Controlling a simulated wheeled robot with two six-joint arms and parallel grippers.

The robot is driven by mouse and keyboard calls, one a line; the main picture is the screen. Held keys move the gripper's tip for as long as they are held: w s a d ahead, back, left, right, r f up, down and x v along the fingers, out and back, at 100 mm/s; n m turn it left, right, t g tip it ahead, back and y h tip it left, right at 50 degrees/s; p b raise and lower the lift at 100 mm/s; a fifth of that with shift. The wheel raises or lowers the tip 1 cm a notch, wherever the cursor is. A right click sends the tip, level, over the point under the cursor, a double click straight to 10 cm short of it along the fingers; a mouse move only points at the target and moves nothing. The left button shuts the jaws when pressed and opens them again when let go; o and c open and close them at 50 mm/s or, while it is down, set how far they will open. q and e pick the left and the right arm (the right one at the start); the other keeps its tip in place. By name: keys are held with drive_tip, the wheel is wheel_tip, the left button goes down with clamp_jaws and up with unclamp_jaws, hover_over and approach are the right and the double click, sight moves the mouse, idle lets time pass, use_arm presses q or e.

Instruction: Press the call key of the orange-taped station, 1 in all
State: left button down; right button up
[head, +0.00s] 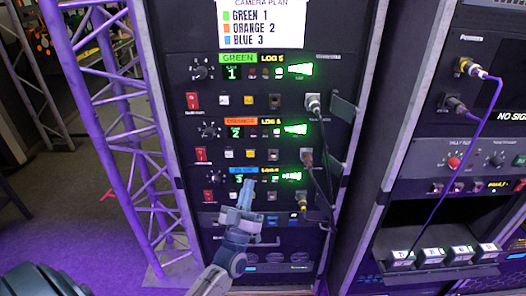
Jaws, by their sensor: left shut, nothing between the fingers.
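The orange-taped station (240,121) is the middle of three stacked units in the black rack, with a green digit 2 on its display. Below its display are a red rocker switch (201,154) and a row of small square keys (250,154); I cannot read which is the call key. My left gripper (247,184) is shut and empty, its tips in front of the blue-taped unit (243,170), below the orange-taped one. It covers part of that lower unit's keys. My right gripper is not in view.
The green-taped unit (238,59) sits above, under a camera plan card (261,22). Dark cables hang from plugs (313,103) on the right side of the units. A purple-lit truss (120,130) stands left, and another rack with a purple cable (459,150) stands right.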

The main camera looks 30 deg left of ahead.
sight(250, 154)
use_arm(q)
drive_tip(key=shift+d+r, duration=0.15)
drive_tip(key=shift+r, duration=0.5)
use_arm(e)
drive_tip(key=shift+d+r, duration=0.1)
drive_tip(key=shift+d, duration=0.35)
